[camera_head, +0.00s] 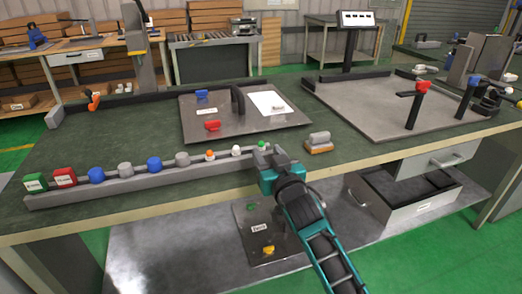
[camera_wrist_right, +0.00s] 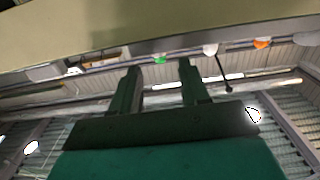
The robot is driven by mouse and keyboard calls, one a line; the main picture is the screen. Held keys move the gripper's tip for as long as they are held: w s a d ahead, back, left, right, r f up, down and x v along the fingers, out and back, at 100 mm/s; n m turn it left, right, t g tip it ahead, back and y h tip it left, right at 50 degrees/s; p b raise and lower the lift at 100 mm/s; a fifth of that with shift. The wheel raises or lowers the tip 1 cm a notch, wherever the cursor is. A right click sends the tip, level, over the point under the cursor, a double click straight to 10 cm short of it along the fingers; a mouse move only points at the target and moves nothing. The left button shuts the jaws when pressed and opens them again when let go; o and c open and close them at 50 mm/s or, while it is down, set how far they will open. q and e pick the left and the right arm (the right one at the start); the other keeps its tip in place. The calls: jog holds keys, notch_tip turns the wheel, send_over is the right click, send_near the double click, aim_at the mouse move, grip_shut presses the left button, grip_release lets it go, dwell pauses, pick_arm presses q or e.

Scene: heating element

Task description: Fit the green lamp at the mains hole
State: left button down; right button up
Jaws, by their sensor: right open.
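The green lamp (camera_head: 262,146) is at the right end of a grey rack on the bench's front edge. My right gripper (camera_head: 272,160) is open right at that end of the rack. In the right wrist view, the green lamp (camera_wrist_right: 160,60) appears between the tips of the open fingers (camera_wrist_right: 160,72); I cannot tell whether they touch it. A grey panel (camera_head: 220,132) with blue and red parts lies on the bench behind the rack. I cannot make out which hole is the mains hole. My left gripper is not in view.
The rack (camera_head: 130,182) also holds a white lamp (camera_head: 236,150), an orange-topped lamp (camera_head: 210,155), and several blue, grey, red and green parts. A wood-coloured block (camera_head: 319,146) lies right of the gripper. A grey tray (camera_head: 370,105) stands farther right.

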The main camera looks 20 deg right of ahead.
aim_at(262, 146)
jog(key=shift+w+a+b, duration=0.1)
jog(key=shift+w+b, duration=0.35)
jog(key=shift+w, duration=2.4)
grip_shut()
